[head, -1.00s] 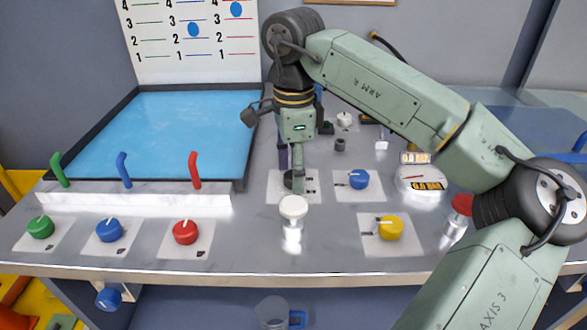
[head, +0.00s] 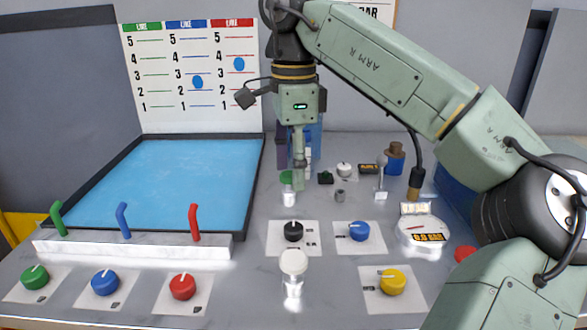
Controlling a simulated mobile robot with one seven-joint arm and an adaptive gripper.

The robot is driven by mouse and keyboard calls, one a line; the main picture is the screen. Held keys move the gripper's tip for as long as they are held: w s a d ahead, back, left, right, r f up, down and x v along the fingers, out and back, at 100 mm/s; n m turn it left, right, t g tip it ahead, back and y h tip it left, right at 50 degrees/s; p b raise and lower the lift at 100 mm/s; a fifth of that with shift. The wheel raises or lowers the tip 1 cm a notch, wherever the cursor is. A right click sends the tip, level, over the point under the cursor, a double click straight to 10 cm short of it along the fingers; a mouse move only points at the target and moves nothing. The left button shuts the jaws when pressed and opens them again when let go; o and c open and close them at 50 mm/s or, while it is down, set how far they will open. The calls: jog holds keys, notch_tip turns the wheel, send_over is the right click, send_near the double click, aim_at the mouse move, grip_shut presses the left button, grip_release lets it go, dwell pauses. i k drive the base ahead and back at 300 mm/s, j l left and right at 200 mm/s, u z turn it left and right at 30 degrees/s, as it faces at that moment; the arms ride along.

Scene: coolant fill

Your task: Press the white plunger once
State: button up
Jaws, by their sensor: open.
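The white plunger (head: 293,262) is a round white cap on a shiny, pale cylinder. It stands upright near the front middle of the bench, and its cap is in full view. My gripper (head: 299,186) points down above the bench. In the picture it lies above the white plunger and the black knob, with a clear gap to the cap. It is not touching the plunger. The fingers are seen nearly edge-on, and no object shows between them.
A green-capped plunger (head: 287,177) stands behind my gripper. A red cap (head: 465,253) and a round gauge (head: 421,232) are at right. A blue pool (head: 170,185) fills the left.

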aim_at(294, 262)
jog(key=k, duration=1)
